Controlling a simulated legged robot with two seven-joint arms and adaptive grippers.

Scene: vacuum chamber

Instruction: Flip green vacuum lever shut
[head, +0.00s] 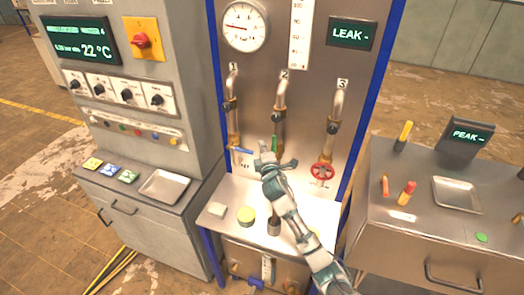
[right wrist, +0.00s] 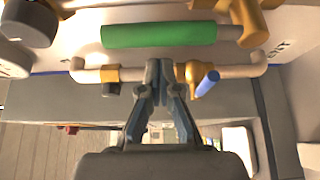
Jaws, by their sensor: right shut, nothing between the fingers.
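The green vacuum lever (head: 274,143) is on the middle pipe, marked 2, of the metal panel; its handle points up and my right gripper partly hides its lower end. In the right wrist view the green handle (right wrist: 158,34) lies across the top of the picture, just beyond the fingertips. My right gripper (head: 267,152) is shut and empty in front of the middle pipe, close to the lever. In the right wrist view its fingertips (right wrist: 160,68) are together, with a pipe behind them; I cannot tell whether they touch anything. My left gripper is not in view.
A blue-handled valve (head: 241,151) is left of the lever and a red handwheel (head: 321,171) right of it. Below, the shelf (head: 225,190) carries a yellow-green round item (head: 246,215). A cabinet with a tray (head: 165,186) stands left, a bench (head: 420,225) right.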

